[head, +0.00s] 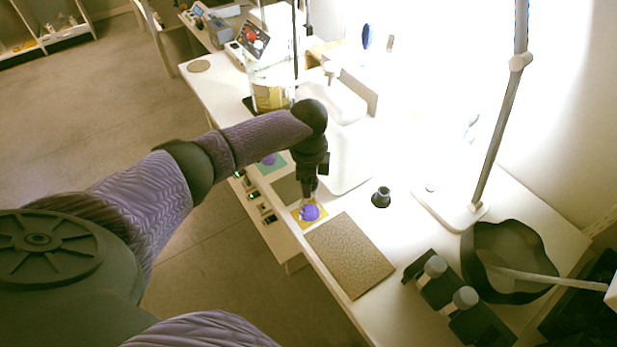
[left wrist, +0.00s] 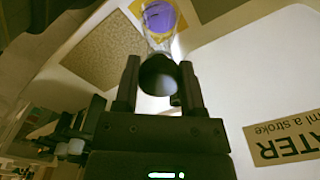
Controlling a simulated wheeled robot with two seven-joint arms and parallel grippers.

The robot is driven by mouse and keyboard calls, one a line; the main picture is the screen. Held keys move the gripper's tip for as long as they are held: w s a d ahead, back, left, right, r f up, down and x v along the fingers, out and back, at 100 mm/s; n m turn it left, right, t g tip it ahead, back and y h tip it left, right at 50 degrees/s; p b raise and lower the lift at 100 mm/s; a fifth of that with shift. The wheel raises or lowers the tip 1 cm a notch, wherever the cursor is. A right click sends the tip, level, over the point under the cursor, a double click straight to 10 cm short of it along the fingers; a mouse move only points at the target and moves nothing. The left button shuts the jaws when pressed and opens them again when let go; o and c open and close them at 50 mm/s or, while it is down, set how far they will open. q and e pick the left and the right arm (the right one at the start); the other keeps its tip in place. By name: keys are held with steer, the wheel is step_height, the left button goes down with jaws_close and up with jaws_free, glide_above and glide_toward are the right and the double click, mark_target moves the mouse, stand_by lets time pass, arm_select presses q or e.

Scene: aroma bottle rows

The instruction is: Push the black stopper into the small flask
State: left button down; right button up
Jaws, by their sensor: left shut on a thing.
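The small flask (head: 310,213) holds purple liquid and stands on a yellow mat near the table's left edge. It also shows at the top of the left wrist view (left wrist: 160,17), its clear neck pointing toward the gripper. My left gripper (head: 308,190) points down right over the flask. In the left wrist view its two fingers (left wrist: 160,88) are shut on the round black stopper (left wrist: 158,74). The stopper lines up with the flask's mouth and overlaps it in view. I cannot tell whether it touches or sits in the neck. My right gripper is not in view.
A brown textured board (head: 348,255) lies beside the flask. A small dark cup-like piece (head: 381,198) stands to the right. A white box-like unit (head: 345,155) stands close behind the gripper. Another purple thing (head: 268,160) sits on a green mat. A dark tray (head: 510,262) is at the right.

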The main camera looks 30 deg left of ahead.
arm_select(q)
steer(key=shift+f, duration=0.35)
steer(key=shift+c, duration=0.5)
jaws_free()
step_height(320, 180, up, 9)
steer(key=p, duration=0.3)
steer(key=shift+r+p, duration=0.35)
steer(key=shift+r, duration=0.15)
